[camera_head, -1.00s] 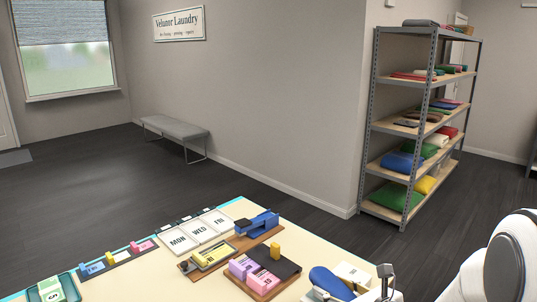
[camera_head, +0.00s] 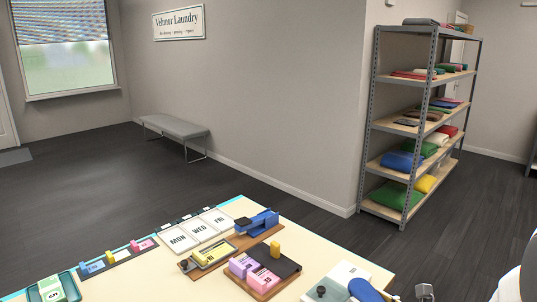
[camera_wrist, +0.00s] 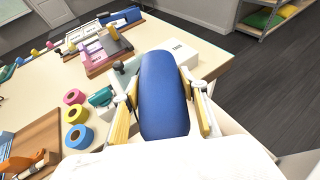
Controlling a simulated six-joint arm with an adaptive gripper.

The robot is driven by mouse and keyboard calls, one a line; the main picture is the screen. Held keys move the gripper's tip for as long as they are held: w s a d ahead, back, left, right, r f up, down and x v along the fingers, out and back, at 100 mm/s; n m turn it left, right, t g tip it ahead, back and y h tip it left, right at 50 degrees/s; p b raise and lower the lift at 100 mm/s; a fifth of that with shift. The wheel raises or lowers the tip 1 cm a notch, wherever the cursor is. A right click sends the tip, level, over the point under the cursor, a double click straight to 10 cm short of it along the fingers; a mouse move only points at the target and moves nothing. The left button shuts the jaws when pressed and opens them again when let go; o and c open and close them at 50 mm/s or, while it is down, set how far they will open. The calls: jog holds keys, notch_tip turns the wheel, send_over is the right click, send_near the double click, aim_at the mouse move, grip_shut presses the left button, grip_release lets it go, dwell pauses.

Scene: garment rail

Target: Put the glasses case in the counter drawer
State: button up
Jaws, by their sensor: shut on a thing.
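The glasses case is a blue, rounded oblong (camera_wrist: 163,95). In the wrist view it lies lengthwise between the two fingers of my gripper (camera_wrist: 165,108), which is shut on it. In the head view a part of the blue case (camera_head: 365,290) shows at the bottom edge, over the front right of the counter (camera_head: 215,285). A grey part of my gripper shows to its right, cut off by the frame. I cannot make out the counter drawer in either view.
Near the case are a white box (camera_head: 345,273), a dark tray (camera_head: 272,268) with pink and purple blocks, and a blue stapler-like tool (camera_head: 258,223). Tape rolls (camera_wrist: 78,135) lie left of my gripper. Open floor (camera_wrist: 270,90) lies beyond the counter's right edge.

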jog(key=shift+s+d+f, duration=0.1)
jog(key=shift+d+f, duration=0.2)
jog(key=s+d+r+m+h, duration=0.25)
jog(key=d+m+h, duration=0.4)
jog(key=d, duration=0.65)
jog(key=s+d+r+m+g+h, duration=0.2)
jog(key=s+d+r+m+h, duration=0.3)
jog(key=s+d+r, duration=0.6)
jog(key=shift+s+d+r+g+h, duration=0.2)
jog(key=shift+d+r+g+h, duration=0.1)
jog(key=shift+r+h, duration=0.2)
jog(key=shift+w+a, duration=0.1)
dwell(0.5)
